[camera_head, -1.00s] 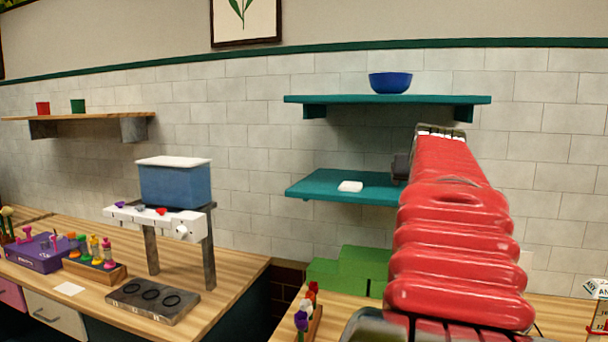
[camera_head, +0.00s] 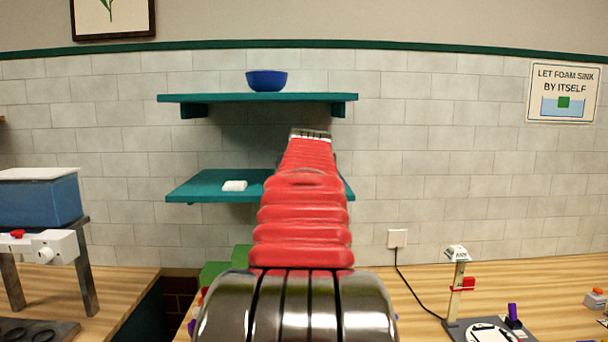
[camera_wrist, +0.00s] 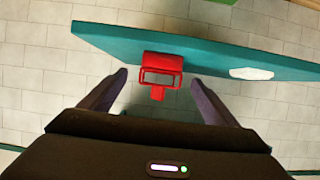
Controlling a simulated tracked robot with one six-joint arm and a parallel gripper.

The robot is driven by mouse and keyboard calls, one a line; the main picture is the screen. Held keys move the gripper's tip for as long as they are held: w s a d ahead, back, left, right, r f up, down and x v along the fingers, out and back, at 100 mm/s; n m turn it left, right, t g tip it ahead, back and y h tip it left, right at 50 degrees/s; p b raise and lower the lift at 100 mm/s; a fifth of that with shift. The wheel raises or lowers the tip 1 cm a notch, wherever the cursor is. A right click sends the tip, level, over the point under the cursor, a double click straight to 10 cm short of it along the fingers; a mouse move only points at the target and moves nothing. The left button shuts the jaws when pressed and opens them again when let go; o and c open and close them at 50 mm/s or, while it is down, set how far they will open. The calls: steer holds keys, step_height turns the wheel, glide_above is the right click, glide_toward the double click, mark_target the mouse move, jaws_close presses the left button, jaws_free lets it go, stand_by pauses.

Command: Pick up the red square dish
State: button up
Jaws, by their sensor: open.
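The red square dish (camera_wrist: 161,65) shows in the wrist view at the edge of a teal shelf (camera_wrist: 115,42). It has a block-like body, a frame-like opening and a small tab. My gripper (camera_wrist: 160,78) is open, with one dark finger on each side of the dish in the picture. I cannot tell how far the dish is from the fingertips. In the head view my red arm reaches toward the lower teal shelf (camera_head: 210,187) and hides the dish and the gripper.
A white item (camera_head: 234,186) lies on the lower shelf, also in the wrist view (camera_wrist: 251,73). An upper teal shelf (camera_head: 220,98) holds a blue bowl (camera_head: 266,80). Wooden counters (camera_head: 562,282) lie below, with a small stand (camera_head: 457,290) at right. Green blocks (camera_head: 213,272) stand under the shelves.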

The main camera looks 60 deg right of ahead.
steer(key=shift+x, duration=4.5)
steer(key=shift+f, duration=0.1)
steer(key=c, duration=1.4)
steer(key=o, duration=1.4)
steer(key=shift+a, duration=0.15)
steer(key=v, duration=1.3)
steer(key=shift+s+a+r, duration=0.15)
steer(key=shift+a+r, duration=0.1)
